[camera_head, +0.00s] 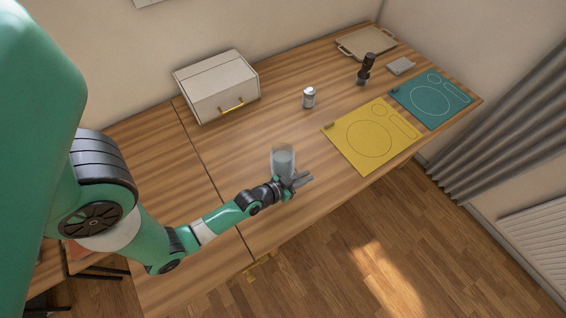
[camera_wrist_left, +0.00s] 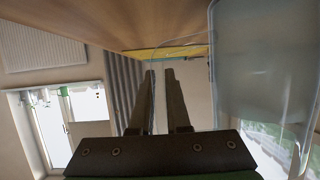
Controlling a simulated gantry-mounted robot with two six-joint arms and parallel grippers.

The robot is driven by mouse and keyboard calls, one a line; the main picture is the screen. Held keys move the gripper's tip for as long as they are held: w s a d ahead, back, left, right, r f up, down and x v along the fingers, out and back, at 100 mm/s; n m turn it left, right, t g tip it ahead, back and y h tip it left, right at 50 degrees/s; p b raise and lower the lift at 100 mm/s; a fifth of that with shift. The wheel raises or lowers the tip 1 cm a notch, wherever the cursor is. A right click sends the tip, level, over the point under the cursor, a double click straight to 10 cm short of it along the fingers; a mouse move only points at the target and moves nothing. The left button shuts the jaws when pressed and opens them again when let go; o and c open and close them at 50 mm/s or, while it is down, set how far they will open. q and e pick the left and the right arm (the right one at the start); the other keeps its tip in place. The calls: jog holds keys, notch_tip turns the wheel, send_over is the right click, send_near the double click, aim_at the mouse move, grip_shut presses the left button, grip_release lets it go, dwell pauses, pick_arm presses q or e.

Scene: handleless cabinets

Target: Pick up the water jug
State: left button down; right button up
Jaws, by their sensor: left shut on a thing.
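The water jug (camera_head: 283,158) is clear glass with pale water in it. It stands upright near the front edge of the table; I cannot tell whether its base touches the wood. My left gripper (camera_head: 302,180) is at its near side. In the left wrist view the jug (camera_wrist_left: 262,70) fills the right side, and its thin clear handle runs between the dark fingers (camera_wrist_left: 160,85). The left gripper is shut on the handle. The fingers and wrist hide the lower part of the jug in the head view. My right gripper is not in view.
The wooden table (camera_head: 250,142) has a white box with a gold handle (camera_head: 217,86), a can (camera_head: 309,97), a yellow mat (camera_head: 371,136), a teal mat (camera_head: 431,99), a dark grinder-like object (camera_head: 366,68) and a board (camera_head: 366,43). The wood around the jug is clear.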

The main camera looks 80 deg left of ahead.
pick_arm(q)
jog(key=shift+r, duration=0.1)
dwell(0.3)
jog(key=shift+r, duration=0.2)
jog(key=w+d+r+p, duration=0.2)
jog(key=d+r+p, duration=0.1)
jog(key=d+r, duration=0.9)
jog(key=shift+d+r, duration=0.3)
jog(key=shift+d, duration=0.6)
jog(key=shift+w, duration=0.1)
dwell(0.5)
